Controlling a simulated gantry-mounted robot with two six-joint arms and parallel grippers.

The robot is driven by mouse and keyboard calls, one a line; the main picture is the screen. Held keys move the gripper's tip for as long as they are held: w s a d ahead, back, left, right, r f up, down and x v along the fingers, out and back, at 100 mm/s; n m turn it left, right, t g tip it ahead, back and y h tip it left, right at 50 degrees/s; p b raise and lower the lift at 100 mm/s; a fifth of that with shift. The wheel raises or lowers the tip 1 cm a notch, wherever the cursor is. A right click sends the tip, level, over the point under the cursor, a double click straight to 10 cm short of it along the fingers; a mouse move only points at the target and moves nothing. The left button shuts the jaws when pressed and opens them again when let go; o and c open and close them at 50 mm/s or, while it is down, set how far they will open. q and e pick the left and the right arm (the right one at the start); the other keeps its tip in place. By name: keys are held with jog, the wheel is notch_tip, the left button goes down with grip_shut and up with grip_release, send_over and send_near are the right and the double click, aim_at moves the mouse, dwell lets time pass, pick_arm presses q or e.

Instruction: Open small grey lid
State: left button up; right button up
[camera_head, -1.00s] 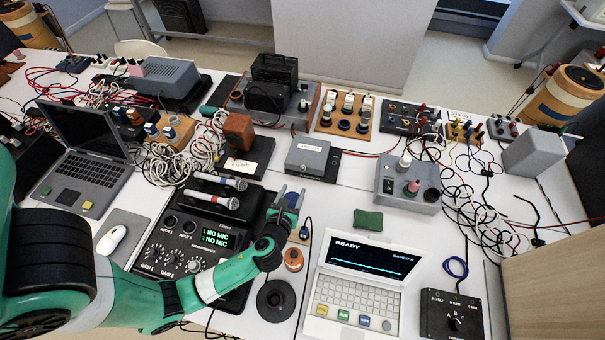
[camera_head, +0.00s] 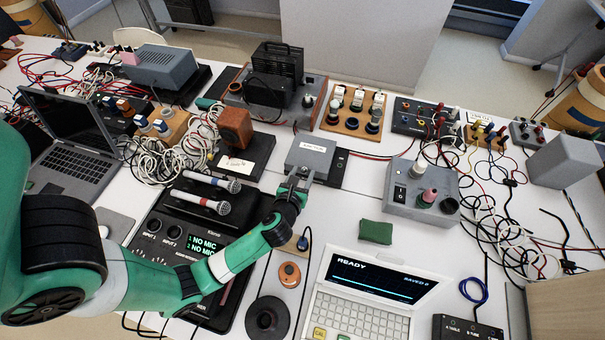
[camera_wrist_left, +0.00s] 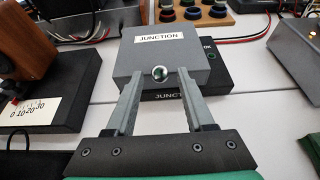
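The small grey lid (camera_head: 310,154) tops a box with a white label, and it is shut. The box sits on a black base (camera_wrist_left: 224,94). My left gripper (camera_head: 298,180) is at the box's near side; in the left wrist view its fingers (camera_wrist_left: 158,86) are open, one on each side of the knob. I cannot tell whether they touch the lid. My right gripper is in neither view.
A wooden block (camera_head: 235,126) on a black base stands left of the box, and a grey control box (camera_head: 421,203) with knobs stands right. Two microphones (camera_head: 207,203), a green pad (camera_head: 376,232) and a white laptop (camera_head: 365,300) are nearer. White table shows between.

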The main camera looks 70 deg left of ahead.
pick_arm(q)
grip_shut()
dwell(1.2)
